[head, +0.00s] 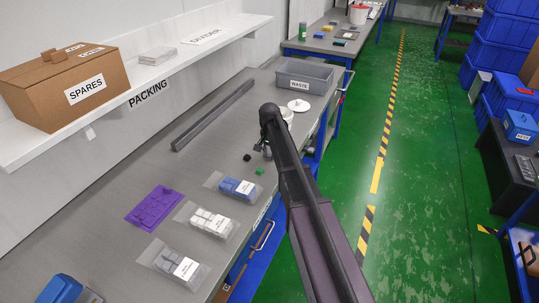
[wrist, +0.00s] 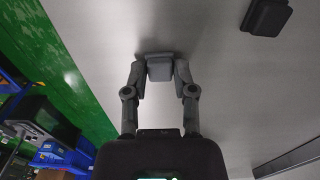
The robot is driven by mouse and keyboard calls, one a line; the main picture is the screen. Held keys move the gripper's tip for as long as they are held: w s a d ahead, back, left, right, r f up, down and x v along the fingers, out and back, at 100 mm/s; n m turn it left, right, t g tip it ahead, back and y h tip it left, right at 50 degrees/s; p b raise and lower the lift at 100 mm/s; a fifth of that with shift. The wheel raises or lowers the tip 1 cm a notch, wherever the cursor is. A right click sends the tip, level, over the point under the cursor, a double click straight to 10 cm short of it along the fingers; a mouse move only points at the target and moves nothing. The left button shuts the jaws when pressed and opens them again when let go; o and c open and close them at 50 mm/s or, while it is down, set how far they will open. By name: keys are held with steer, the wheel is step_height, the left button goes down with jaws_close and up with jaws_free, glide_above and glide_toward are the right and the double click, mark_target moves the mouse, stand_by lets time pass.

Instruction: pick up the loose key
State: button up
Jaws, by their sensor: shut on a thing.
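In the wrist view my gripper (wrist: 160,72) has both fingers closed on a small grey key (wrist: 160,66), which sits between the fingertips. The grey tabletop is behind it, and I cannot tell whether the key touches the table. In the head view my arm hides most of the gripper, near the bench's right edge. A dark block (wrist: 268,14) lies at the top right of the wrist view.
Bags of blue keys (head: 232,186), white keys (head: 207,220) and grey keys (head: 174,263) lie in front, beside a purple pad (head: 155,208). A long dark bar (head: 213,115) lies along the back. A grey WASTE bin (head: 304,76) and a white disc (head: 299,105) are farther off.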

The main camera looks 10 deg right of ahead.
steer(key=shift+r+p, duration=1.7)
steer(key=shift+r, duration=0.1)
steer(key=s, duration=0.5)
steer(key=s+a+r+p, duration=0.1)
steer(key=s, duration=0.4)
steer(key=s+a, duration=0.1)
steer(key=s, duration=0.5)
steer(key=shift+a+r, duration=0.15)
steer(key=shift+w+r, duration=0.1)
steer(key=shift+w, duration=0.1)
steer(key=shift+w+r+p, duration=0.3)
steer(key=shift+w+p, duration=0.15)
steer(key=shift+p, duration=0.1)
step_height(320, 180, up, 7)
steer(key=p, duration=0.7)
glide_above(270, 155)
steer(key=w+d, duration=0.1)
steer(key=d, duration=0.2)
steer(key=shift+w+d+f+b, duration=0.15)
steer(key=shift+w+d, duration=0.65)
steer(key=shift+w, duration=2.2)
steer(key=shift+w+d+f+b, duration=0.1)
steer(key=shift+w+d, duration=0.75)
steer(key=shift+w, duration=2.15)
steer(key=shift+w+d+f+b, duration=0.15)
steer(key=shift+w+d, duration=0.65)
steer(key=shift+w, duration=2.2)
